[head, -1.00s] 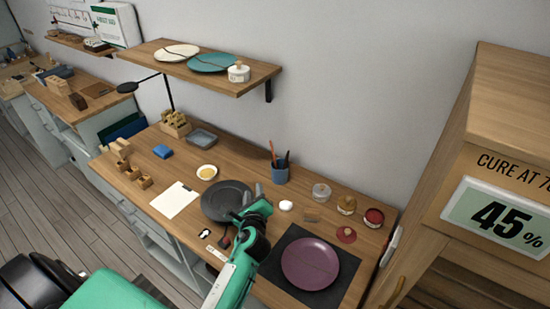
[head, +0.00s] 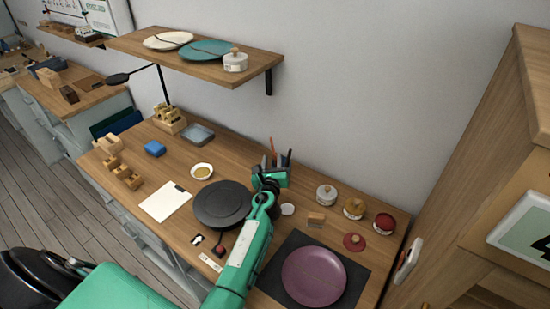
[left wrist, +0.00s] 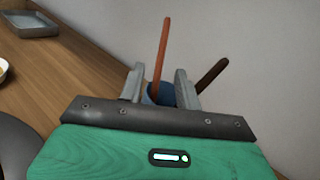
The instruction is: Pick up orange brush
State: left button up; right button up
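The orange brush (left wrist: 162,52) stands upright with a slight tilt in a blue cup (left wrist: 160,93) in the left wrist view. Its thin handle also shows in the head view (head: 273,148). A dark brown handle (left wrist: 212,75) leans right out of the same cup. My left gripper (left wrist: 157,85) is open, its two fingers apart on either side of the cup and brush in the picture. I cannot tell whether they touch anything. In the head view my left gripper (head: 273,165) covers most of the cup. My right gripper is not in view.
On the wooden bench (head: 150,185) are a dark turntable (head: 222,205), a small yellow-filled bowl (head: 202,171), several lidded jars to the right and a purple plate (head: 313,277) on a black mat. A shelf (head: 205,72) with plates hangs above. A wooden cabinet (head: 490,140) stands at right.

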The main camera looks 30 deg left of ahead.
aim_at(273, 151)
pick_arm(q)
jog(key=shift+w+a+r, duration=0.1)
jog(key=shift+w+a, duration=0.1)
jog(key=shift+w, duration=0.25)
jog(key=x, duration=0.3)
jog(key=shift+w+a, duration=0.1)
jog(key=shift+w, duration=0.05)
jog(key=shift+w+a, duration=0.15)
jog(key=shift+w, duration=0.35)
jog(key=shift+c, duration=0.4)
grip_shut()
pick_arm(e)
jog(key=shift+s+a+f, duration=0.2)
